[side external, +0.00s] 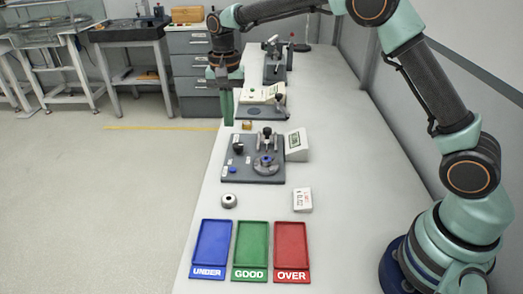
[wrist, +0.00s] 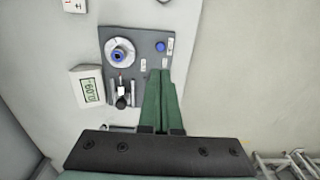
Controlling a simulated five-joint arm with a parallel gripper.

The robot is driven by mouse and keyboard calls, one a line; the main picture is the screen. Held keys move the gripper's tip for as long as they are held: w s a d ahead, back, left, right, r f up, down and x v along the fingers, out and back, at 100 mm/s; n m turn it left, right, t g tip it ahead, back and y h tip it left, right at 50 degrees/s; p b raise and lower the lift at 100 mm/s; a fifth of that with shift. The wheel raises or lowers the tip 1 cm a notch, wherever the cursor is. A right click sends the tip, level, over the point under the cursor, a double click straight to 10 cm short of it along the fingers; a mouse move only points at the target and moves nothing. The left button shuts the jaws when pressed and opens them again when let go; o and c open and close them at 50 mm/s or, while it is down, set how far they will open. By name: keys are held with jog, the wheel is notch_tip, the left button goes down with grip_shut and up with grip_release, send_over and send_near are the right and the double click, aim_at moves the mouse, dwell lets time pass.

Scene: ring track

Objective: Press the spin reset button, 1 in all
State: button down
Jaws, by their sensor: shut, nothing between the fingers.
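A grey fixture plate (side external: 262,177) stands on the bench, and it also shows in the wrist view (wrist: 150,35). A small round blue button (wrist: 160,46) sits near one corner of the plate; in the side view it is a small blue spot (side external: 233,170) at the plate's front left. The plate also bears a round metal holder with a blue centre (wrist: 120,54). My gripper (side external: 228,122) has long green fingers, shut and empty, pointing down above the bench beyond the plate. In the wrist view the fingertips (wrist: 161,72) appear just short of the button, apart from it.
A readout box (side external: 297,146) stands beside the plate. A metal ring (side external: 229,200) and a white labelled block (side external: 302,201) lie nearer. Blue (side external: 211,245), green (side external: 250,245) and red (side external: 290,245) trays lie in front. Other bench instruments (side external: 262,97) stand behind. The bench's left edge is close to my gripper.

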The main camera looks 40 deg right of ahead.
aim_at(234, 169)
notch_tip(234, 169, down, 14)
dwell(0.8)
jog(key=shift+s+f, duration=0.1)
jog(key=shift+f, duration=1.05)
jog(key=shift+r, duration=0.1)
notch_tip(234, 169, up, 15)
jog(key=shift+w, duration=0.35)
